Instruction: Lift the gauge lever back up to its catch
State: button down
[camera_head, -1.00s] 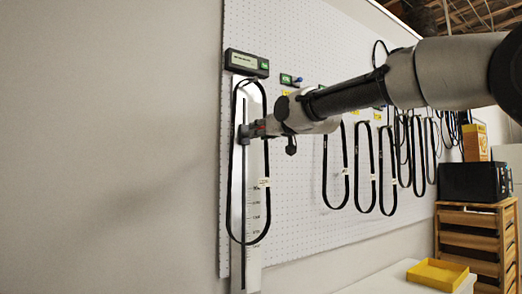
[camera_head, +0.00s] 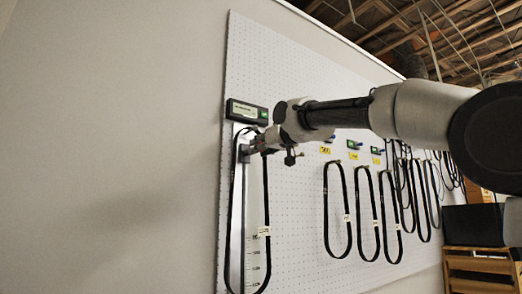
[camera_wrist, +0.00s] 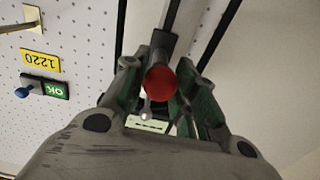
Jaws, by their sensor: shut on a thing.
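The gauge's light scale plate (camera_head: 237,200) hangs on the pegboard below a black display box (camera_head: 246,111). A black belt loop (camera_head: 266,210) hangs around the plate. My gripper (camera_head: 255,148) is at the plate's upper part, a little below the display box. In the wrist view my gripper (camera_wrist: 160,88) has its fingers on both sides of the lever's red knob (camera_wrist: 161,84) and is shut on it. A dark lever block (camera_wrist: 160,46) shows beyond the knob. I cannot make out the catch clearly.
Several belts (camera_head: 338,210) hang on the pegboard (camera_head: 300,190) to the right, below green-lit tags (camera_head: 354,144) and yellow labels. A dark box (camera_head: 473,224) stands on a wooden drawer unit (camera_head: 478,268) at the far right. The wall at left is bare.

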jog(key=shift+d+r, duration=0.1)
jog(key=shift+r, duration=0.3)
jog(key=c, duration=1.3)
grip_release()
jog(key=shift+o, duration=1.1)
jog(key=shift+f, duration=0.15)
jog(key=v, duration=1.2)
